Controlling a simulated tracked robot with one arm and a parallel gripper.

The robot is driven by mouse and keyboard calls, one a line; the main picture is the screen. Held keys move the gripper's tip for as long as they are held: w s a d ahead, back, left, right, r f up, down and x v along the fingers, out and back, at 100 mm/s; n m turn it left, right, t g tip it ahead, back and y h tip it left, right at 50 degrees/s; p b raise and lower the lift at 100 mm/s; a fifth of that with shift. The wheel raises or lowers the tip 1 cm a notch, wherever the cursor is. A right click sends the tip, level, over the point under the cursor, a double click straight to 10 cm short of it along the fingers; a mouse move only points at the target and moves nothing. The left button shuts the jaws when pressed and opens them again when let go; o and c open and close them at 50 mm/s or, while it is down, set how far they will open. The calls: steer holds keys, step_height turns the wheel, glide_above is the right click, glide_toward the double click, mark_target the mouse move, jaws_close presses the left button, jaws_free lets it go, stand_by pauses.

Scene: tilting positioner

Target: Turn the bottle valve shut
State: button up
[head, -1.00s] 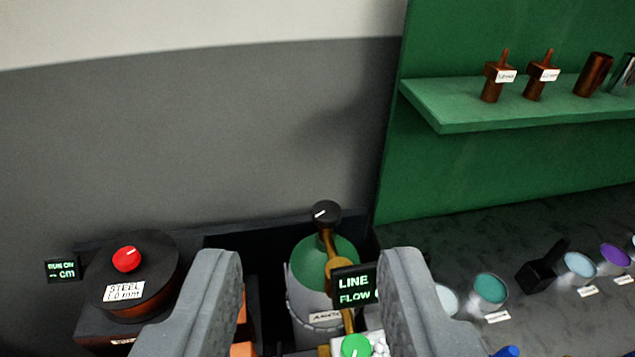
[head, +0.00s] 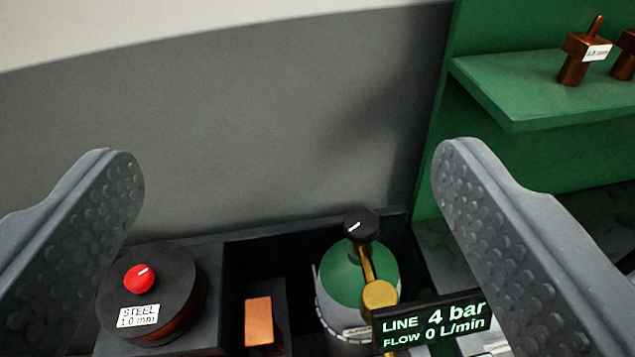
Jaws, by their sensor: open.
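The bottle valve is a black knob (head: 361,225) with a white pointer line, on a brass stem above the gas bottle (head: 352,277), which has a green top and a grey-white body. A brass fitting (head: 379,295) joins the stem on its near side. A display (head: 432,322) in front of the bottle reads LINE 4 bar, FLOW 0 L/min. My gripper (head: 279,172) is open and empty, its two grey fingers wide apart at the left and right. The knob lies between the fingers in the picture, nearer the right one, and is not touched.
A wire spool labelled STEEL 1.0 mm (head: 185,300) with a red knob (head: 139,278) stands at left. A copper-coloured block (head: 258,320) sits beside the bottle in the dark tray. A green shelf (head: 510,88) with brown nozzles juts out at upper right.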

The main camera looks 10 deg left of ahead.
steer(key=w+a+f+m+t+h+p, duration=0.15)
steer(key=w+a+f, duration=0.25)
steer(key=w+f, duration=0.5)
steer(key=w+a+f+m+t+h+p, duration=0.15)
steer(key=w+a+f+m, duration=0.35)
steer(key=w, duration=0.6)
steer(key=m+g+h+p, duration=0.1)
steer(key=g+h+p, duration=0.35)
steer(key=h, duration=0.55)
glide_toward(365, 223)
steer(key=x, duration=0.3)
steer(key=f+x, duration=0.1)
steer(key=x, duration=0.3)
steer(key=p+x, duration=0.1)
steer(key=x, duration=0.3)
steer(key=shift+w+a+f, duration=0.15)
steer(key=shift+w+f, duration=0.2)
steer(key=shift+f, duration=0.05)
steer(key=shift+a, duration=0.1)
steer(key=c, duration=1)
